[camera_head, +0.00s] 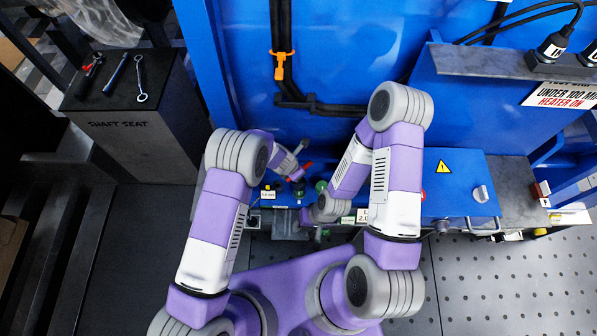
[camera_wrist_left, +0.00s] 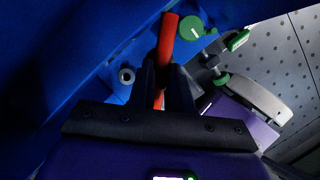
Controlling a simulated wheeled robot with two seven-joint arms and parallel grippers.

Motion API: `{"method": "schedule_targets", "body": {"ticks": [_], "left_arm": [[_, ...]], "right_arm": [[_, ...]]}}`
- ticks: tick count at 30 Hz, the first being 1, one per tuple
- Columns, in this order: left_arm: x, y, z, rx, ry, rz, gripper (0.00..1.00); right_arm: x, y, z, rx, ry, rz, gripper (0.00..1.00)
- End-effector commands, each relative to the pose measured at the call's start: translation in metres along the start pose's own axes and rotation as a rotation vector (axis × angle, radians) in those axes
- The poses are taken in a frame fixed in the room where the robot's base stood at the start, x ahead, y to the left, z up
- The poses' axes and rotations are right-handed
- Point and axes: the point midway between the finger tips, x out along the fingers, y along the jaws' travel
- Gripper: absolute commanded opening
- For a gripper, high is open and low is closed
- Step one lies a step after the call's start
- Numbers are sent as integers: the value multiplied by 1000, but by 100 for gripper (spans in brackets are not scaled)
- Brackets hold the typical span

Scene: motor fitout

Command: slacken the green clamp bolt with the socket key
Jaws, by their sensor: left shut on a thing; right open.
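My left gripper (camera_head: 296,174) is shut on a red-handled tool, which I take to be the socket key (camera_head: 307,166). In the left wrist view the red handle (camera_wrist_left: 167,42) stands between the dark fingers (camera_wrist_left: 165,85); its working end is hidden. A round green knob or bolt head (camera_wrist_left: 190,27) shows just right of the handle; a green round part also shows in the head view (camera_head: 321,186). I cannot tell whether the key touches it. My right gripper (camera_head: 306,217) is open by the front of the blue bench, low beside the green parts, and partly hidden by its arm.
A dark stand marked SHAFT SEAT (camera_head: 120,110) at left holds several hand tools. A blue box with a warning sign (camera_head: 455,180) is right of my right arm. A grey ring (camera_wrist_left: 126,76) lies left of the red handle. Perforated floor (camera_head: 520,270) is clear at lower right.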

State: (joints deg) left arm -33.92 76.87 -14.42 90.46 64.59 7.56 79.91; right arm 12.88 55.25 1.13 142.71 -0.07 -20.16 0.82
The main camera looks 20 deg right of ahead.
Motion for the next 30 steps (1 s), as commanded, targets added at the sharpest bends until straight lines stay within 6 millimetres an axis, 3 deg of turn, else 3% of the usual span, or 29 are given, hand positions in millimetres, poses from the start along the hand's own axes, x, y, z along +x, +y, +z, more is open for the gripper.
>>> {"method": "schedule_targets", "body": {"ticks": [12,21,30], "left_arm": [[4,7,2,669,-45,-264,0],[36,3,-12,662,-45,-267,0],[51,2,-18,660,-46,-266,0]], "right_arm": [[26,10,-1,0,0,0,43],[51,19,-2,0,0,0,43],[62,23,-3,0,0,0,43]]}}
